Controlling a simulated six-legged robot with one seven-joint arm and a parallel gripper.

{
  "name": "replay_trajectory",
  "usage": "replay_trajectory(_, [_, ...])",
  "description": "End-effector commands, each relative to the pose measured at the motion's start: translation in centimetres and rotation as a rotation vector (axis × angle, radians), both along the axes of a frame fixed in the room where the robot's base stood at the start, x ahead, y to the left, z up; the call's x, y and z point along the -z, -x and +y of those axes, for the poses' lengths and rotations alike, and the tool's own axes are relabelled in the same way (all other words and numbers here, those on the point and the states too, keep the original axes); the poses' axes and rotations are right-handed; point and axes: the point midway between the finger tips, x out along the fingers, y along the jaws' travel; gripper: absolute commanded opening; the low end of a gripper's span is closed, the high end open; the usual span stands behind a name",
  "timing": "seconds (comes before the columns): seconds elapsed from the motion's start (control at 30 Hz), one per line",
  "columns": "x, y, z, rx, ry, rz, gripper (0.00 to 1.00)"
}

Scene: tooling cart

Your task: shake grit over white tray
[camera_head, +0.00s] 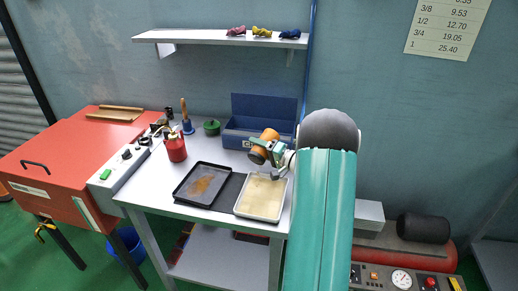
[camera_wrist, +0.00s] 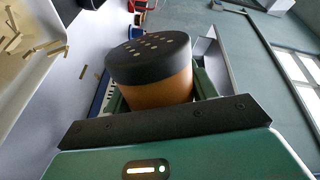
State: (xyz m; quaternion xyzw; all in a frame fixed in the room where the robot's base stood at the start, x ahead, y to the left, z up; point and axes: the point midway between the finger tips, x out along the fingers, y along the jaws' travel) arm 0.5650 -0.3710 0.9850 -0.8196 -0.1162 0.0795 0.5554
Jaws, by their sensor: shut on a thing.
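My gripper (camera_head: 270,148) is shut on an orange-brown shaker (camera_head: 268,136) with a dark lid. In the wrist view, the shaker (camera_wrist: 152,88) sits between the fingers, and several holes show in its black lid. In the head view it is tilted, with the lid at its lower left. It is held above the far part of the white tray (camera_head: 257,218), clear of the tray. The tray's inside looks pale beige. No falling grit can be made out.
A black tray (camera_head: 184,201) with rust-brown matter lies left of the white tray. A blue toolbox (camera_head: 262,106) stands behind my gripper. A red can (camera_head: 176,149), a green pot (camera_head: 212,128) and a blue-based brush (camera_head: 187,125) stand at the back left. A shelf (camera_head: 205,37) hangs above.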

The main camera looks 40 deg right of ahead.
Motion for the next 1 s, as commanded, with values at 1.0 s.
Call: replay_trajectory(1.0, [-1.1,4.0,1.5,0.0,0.001,-0.001,0.25])
